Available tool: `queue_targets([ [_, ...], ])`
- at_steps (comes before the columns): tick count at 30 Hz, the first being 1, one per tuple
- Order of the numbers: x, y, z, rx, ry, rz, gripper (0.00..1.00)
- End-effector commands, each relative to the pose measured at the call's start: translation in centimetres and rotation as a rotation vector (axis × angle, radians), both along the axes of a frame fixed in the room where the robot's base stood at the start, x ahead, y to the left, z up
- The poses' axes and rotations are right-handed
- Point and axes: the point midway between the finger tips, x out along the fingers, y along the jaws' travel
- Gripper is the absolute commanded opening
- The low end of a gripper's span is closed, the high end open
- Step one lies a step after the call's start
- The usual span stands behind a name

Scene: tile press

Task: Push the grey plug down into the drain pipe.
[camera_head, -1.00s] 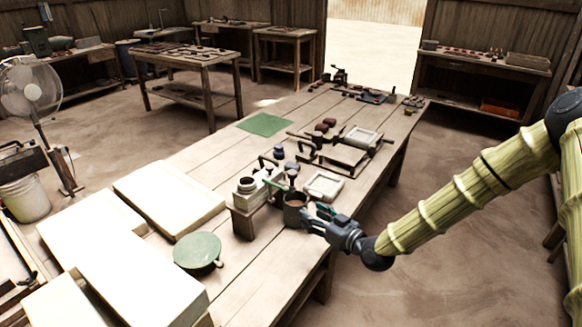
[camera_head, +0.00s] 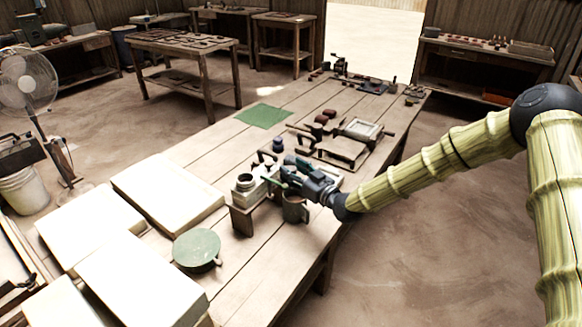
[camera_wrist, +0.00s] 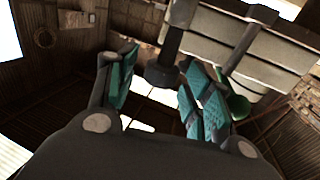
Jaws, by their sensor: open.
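My gripper (camera_head: 284,172) is open over the near part of the long workbench, just above and behind a dark mug (camera_head: 295,208). The wrist view shows its teal-padded fingers (camera_wrist: 158,72) spread apart. A dark grey round piece (camera_wrist: 163,77), which looks like the plug, shows between and beyond the fingertips in that view. It sits at the end of a narrower grey upright (camera_wrist: 174,40), perhaps the drain pipe. I cannot tell whether a finger touches it or how deep it sits. In the head view my gripper hides this spot.
A dark blue jar (camera_head: 278,145) and a wooden press frame (camera_head: 345,150) stand behind. A green round lid (camera_head: 197,248) and large pale slabs (camera_head: 165,195) lie toward the left. A green mat (camera_head: 264,116) lies farther back.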

Motion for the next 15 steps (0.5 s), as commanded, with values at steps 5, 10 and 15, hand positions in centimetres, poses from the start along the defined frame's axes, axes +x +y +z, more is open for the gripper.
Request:
queue_targets([
  [5,0.92,0.74,0.01,0.0,0.0,-0.001,0.51],
  [10,1.09,0.92,-0.04,0.0,0.0,-0.001,0.51],
  [15,1.09,0.89,-0.03,0.0,0.0,-0.001,0.51],
])
